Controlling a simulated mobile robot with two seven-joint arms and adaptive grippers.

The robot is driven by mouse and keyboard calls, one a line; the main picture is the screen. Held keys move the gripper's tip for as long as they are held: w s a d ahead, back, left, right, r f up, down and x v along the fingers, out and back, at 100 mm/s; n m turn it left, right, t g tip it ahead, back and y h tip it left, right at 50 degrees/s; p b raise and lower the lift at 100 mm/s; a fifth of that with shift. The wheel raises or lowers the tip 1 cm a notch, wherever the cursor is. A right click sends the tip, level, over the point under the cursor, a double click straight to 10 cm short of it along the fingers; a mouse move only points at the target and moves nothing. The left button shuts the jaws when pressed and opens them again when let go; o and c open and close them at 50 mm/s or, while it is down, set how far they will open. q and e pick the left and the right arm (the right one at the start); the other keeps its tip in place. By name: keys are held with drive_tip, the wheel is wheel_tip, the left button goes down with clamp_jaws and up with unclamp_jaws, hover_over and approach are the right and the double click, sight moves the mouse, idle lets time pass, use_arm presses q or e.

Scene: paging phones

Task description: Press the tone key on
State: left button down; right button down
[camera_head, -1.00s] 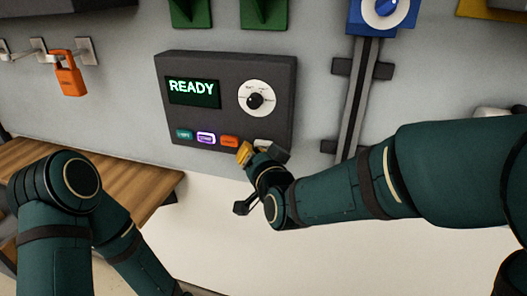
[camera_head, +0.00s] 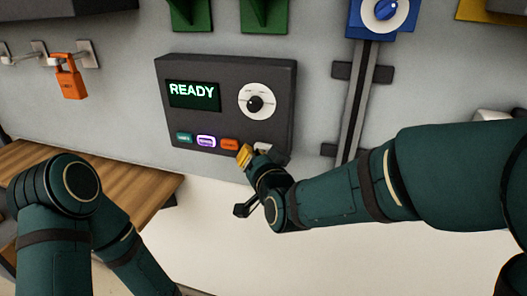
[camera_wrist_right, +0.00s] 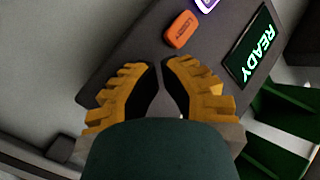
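The dark paging panel (camera_head: 225,70) is on the grey wall, with a lit READY display (camera_head: 194,95) and a round white dial (camera_head: 259,101). Along its lower edge are a teal key (camera_head: 184,138), a purple key with a bright rim (camera_head: 206,141), an orange key (camera_head: 229,144) and a pale key, partly hidden by my gripper. The key labels are too small to read surely. My right gripper (camera_head: 246,156) is at the panel's lower edge, just below the orange key. My left gripper is out of view.
A vertical rail with a blue dial unit (camera_head: 384,14) stands right of the panel. An orange padlock (camera_head: 68,77) hangs at the left. Green brackets (camera_head: 264,15) are above the panel. A wooden bench (camera_head: 100,180) is at lower left. The wall below the panel is clear.

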drive_tip(key=shift+w, duration=0.1)
idle(0.4)
drive_tip(key=shift+w+d+b, duration=0.15)
drive_tip(key=shift+w+b, duration=0.2)
drive_tip(key=shift+s, duration=0.45)
drive_tip(key=shift+a, duration=0.2)
drive_tip(key=shift+s+a, duration=0.3)
drive_tip(key=shift+s, duration=0.65)
drive_tip(key=shift+s+a, duration=0.25)
drive_tip(key=shift+s, duration=0.7)
drive_tip(key=shift+s+a, duration=0.3)
drive_tip(key=shift+s, duration=0.65)
